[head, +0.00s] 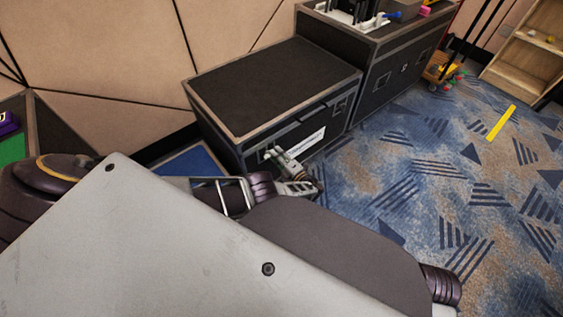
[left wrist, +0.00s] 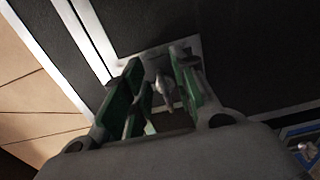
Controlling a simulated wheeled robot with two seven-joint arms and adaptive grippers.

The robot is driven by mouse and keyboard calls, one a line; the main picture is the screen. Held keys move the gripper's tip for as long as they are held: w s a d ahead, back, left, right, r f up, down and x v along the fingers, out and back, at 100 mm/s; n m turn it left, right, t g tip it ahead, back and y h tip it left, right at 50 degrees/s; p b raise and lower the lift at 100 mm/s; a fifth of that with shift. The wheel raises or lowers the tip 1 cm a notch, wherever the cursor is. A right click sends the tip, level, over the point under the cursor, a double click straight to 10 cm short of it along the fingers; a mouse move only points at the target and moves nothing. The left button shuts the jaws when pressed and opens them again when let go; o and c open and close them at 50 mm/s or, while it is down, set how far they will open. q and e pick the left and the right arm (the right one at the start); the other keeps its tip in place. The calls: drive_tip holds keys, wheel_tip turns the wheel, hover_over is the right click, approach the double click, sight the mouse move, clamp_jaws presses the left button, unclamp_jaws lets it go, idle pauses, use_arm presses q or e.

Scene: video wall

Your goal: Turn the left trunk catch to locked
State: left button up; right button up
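The black trunk (head: 270,85) with metal edging stands against the wall in the head view. My left gripper (head: 294,160) is at the left part of its front face. The left wrist view shows the left trunk catch (left wrist: 163,86), a grey metal plate with a small lever, between the green-padded fingers of my left gripper (left wrist: 158,68). The fingers are apart, one on each side of the lever, with gaps visible. In the head view the gripper hides this catch. My right gripper is not in view.
A white label (head: 305,143) is on the trunk's front, right of the gripper. Another catch (head: 340,105) is farther right. A taller black case (head: 385,75) stands beside the trunk. The patterned carpet (head: 450,180) in front is clear, with a yellow strip (head: 501,123).

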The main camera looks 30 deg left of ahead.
use_arm(q)
drive_tip(key=shift+r+n, duration=0.1)
drive_tip(key=shift+n, duration=0.3)
